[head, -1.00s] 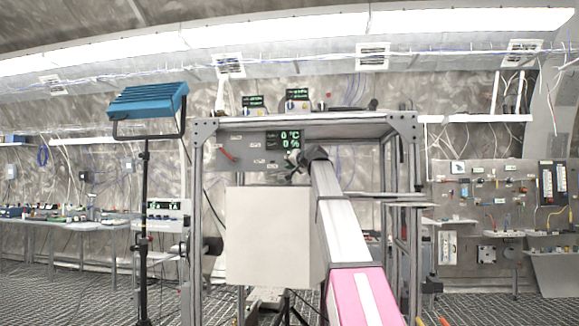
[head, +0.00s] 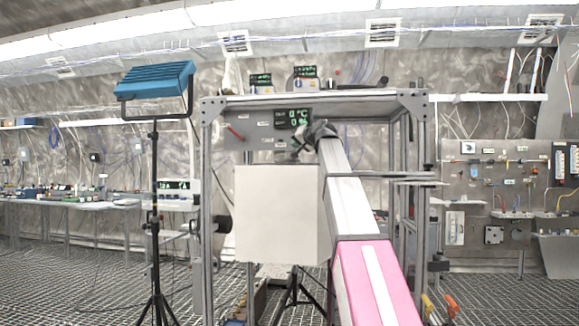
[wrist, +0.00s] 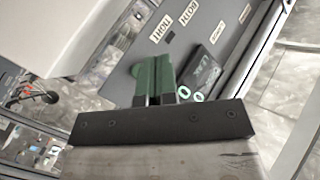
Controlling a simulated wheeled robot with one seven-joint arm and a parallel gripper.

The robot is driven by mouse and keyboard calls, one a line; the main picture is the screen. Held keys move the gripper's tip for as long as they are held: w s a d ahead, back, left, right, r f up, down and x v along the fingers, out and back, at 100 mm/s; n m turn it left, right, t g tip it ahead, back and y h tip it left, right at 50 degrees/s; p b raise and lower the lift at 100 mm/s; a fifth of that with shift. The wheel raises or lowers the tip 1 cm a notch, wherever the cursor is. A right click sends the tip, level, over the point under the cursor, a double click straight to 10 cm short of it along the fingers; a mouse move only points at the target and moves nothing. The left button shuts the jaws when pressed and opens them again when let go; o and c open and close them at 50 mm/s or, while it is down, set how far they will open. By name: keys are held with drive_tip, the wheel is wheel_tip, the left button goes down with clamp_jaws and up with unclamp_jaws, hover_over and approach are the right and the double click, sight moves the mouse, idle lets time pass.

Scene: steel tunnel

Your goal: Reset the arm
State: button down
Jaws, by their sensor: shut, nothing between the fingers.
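My arm (head: 352,205), white and pink, reaches up from the bottom right in the head view. My gripper (head: 302,142) is at its far end, small and dark, in front of the grey panel (head: 255,132) of the metal-framed rig. In the wrist view my gripper (wrist: 154,97) is shut with nothing held. A green part shows at its fingers; I cannot tell whether it belongs to the gripper. The same grey panel (wrist: 215,22) lies beyond, tilted in view, with labels and a dark display (wrist: 208,72). I cannot tell whether the gripper touches the panel.
The rig's frame (head: 208,215) stands around the arm's far end. A pale box (head: 277,214) is left of the arm. A blue lamp (head: 155,80) on a tripod stands further left. Benches (head: 75,203) line the left wall, and a tool board (head: 497,190) is at right.

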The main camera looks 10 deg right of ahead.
drive_tip(key=s+f+g+h, duration=0.2)
drive_tip(key=s+f+g, duration=0.15)
drive_tip(key=f, duration=2.25)
drive_tip(key=s+f+g+h, duration=0.2)
drive_tip(key=f+g, duration=0.2)
drive_tip(key=f, duration=2.1)
drive_tip(key=s+f+n+g+h, duration=0.1)
drive_tip(key=s+f+g, duration=0.2)
drive_tip(key=s+f, duration=1.1)
drive_tip(key=s+f+n+g+h, duration=0.1)
drive_tip(key=s+f+g, duration=0.3)
drive_tip(key=s+f, duration=1)
wheel_tip(320, 180, down, 5)
drive_tip(key=shift+d+r+h, duration=0.1)
drive_tip(key=shift+d+h, duration=0.15)
drive_tip(key=shift+h, duration=0.45)
drive_tip(key=shift+s, duration=0.1)
